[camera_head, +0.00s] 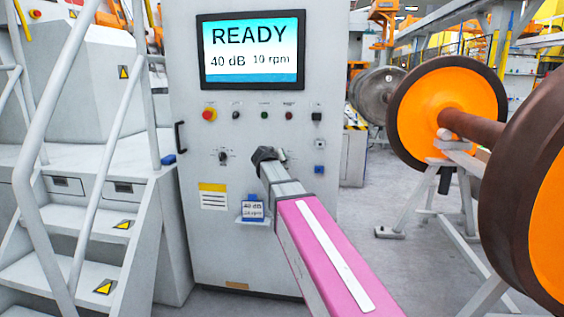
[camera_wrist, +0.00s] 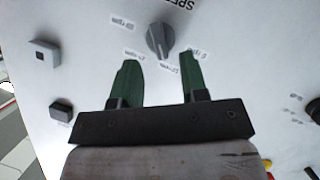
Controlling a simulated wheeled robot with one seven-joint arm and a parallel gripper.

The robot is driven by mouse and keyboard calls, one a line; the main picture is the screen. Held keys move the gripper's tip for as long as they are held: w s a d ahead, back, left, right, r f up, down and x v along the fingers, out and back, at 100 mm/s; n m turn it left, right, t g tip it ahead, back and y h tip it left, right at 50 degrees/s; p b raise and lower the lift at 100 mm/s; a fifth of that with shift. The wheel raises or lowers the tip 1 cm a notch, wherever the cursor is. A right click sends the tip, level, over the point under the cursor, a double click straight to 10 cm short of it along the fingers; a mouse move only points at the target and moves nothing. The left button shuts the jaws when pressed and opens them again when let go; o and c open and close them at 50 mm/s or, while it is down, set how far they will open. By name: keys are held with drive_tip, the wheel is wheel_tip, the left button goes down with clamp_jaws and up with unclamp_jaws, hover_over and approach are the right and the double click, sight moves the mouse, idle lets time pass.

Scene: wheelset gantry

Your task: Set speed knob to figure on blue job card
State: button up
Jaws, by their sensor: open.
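The speed knob (camera_wrist: 160,40) is a dark grey dial on the pale panel in the wrist view, under partly cut-off lettering. Several small rpm labels surround it; most are too blurred to read. In the head view my gripper hides it. My gripper (camera_wrist: 160,64) is open, its green fingers apart, with the knob just beyond and between the tips; I see no contact. In the head view my gripper (camera_head: 265,155) is at the panel.
The screen (camera_head: 253,52) shows READY, 40 dB and 10 rpm. Another knob (camera_head: 223,157) is left of my gripper. A red stop button (camera_head: 209,114) and several small buttons sit above. Stairs with rails (camera_head: 80,200) stand left; an orange wheelset (camera_head: 450,110) stands right.

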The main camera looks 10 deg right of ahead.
drive_tip(key=v, duration=0.6)
drive_tip(key=o, duration=0.6)
drive_tip(key=shift+c, duration=0.2)
wheel_tip(320, 180, down, 7)
drive_tip(key=a+n+t+h, duration=0.1)
drive_tip(key=n+t+h, duration=0.35)
drive_tip(key=n, duration=1.25)
drive_tip(key=x, duration=1)
drive_tip(key=shift+w+r+h, duration=0.2)
drive_tip(key=shift+r+h, duration=0.05)
drive_tip(key=shift+h, duration=0.2)
drive_tip(key=shift+d, duration=0.1)
drive_tip(key=shift+g, duration=0.25)
drive_tip(key=c, duration=0.9)
